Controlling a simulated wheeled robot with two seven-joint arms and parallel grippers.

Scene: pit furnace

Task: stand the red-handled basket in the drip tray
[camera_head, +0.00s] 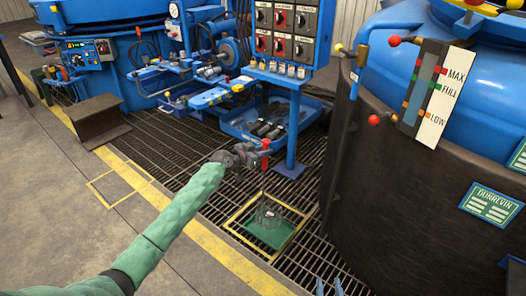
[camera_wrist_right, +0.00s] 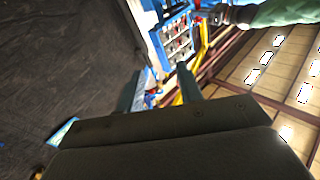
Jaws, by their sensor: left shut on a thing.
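My left gripper (camera_head: 258,154) is shut on the red handle (camera_head: 266,144) above the floor grating. The wire basket (camera_head: 268,212) shows below it, small and dark, over the far part of the green drip tray (camera_head: 262,237). I cannot tell whether the basket touches the tray or hangs above it. The link between handle and basket is hard to make out. My right gripper (camera_head: 329,287) shows only its blue fingertips at the bottom edge of the head view. In the right wrist view its fingers (camera_wrist_right: 160,90) are apart with nothing between them.
A yellow square frame (camera_head: 229,222) surrounds the tray on the grating. A large dark-walled vessel (camera_head: 365,200) stands close on the right. A blue control stand (camera_head: 292,135) with a blue bin (camera_head: 235,127) is behind.

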